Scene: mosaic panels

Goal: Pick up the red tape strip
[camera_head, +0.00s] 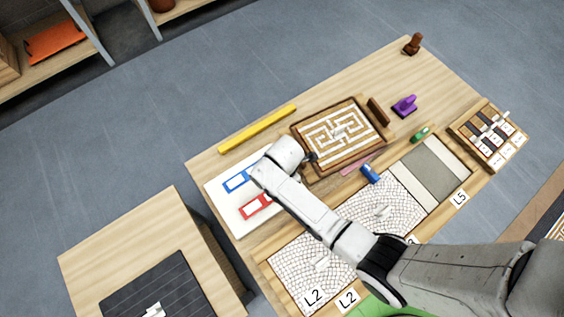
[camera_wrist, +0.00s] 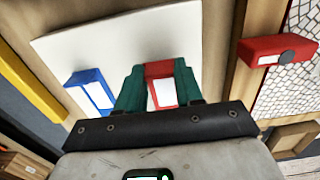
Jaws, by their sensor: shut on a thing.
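In the wrist view the two green fingers of my gripper (camera_wrist: 158,80) are shut on the red tape strip (camera_wrist: 158,68), whose red shows between the fingertips with a white patch below it. The white board (camera_wrist: 115,40) is behind them. In the head view the white board (camera_head: 222,205) has a red-edged rectangle (camera_head: 251,208) near my arm. My arm hides the fingers and the strip's contact there. I cannot tell how far the strip is above the board.
A blue-edged rectangle (camera_head: 237,180) is on the board. A yellow bar (camera_head: 257,128), a maze tray (camera_head: 375,150), a blue block (camera_head: 370,174) and a purple tool (camera_head: 404,106) are on the table. In the wrist view a red block (camera_wrist: 265,52) is at the right.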

